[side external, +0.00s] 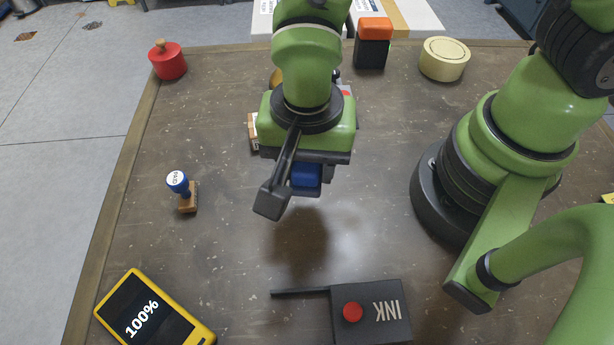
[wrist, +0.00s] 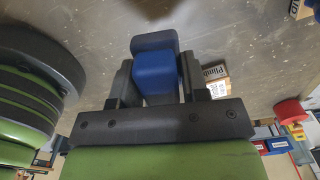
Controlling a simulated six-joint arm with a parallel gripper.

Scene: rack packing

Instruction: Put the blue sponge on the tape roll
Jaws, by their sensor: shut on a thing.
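The blue sponge (side external: 306,176) is held in my gripper (side external: 298,187), above the middle of the table. In the wrist view the blue sponge (wrist: 156,72) sits between the two dark fingers, with a dark grey part beyond it. My gripper (wrist: 157,80) is shut on it. A cream round roll (side external: 444,60), which looks like the tape roll, stands flat at the back right of the table, well away from my gripper. Its top is bare. I cannot make out the roll in the wrist view.
An orange and black block (side external: 373,43) stands left of the roll. A red round pot (side external: 167,60) is at the back left. Items behind my gripper are partly hidden.

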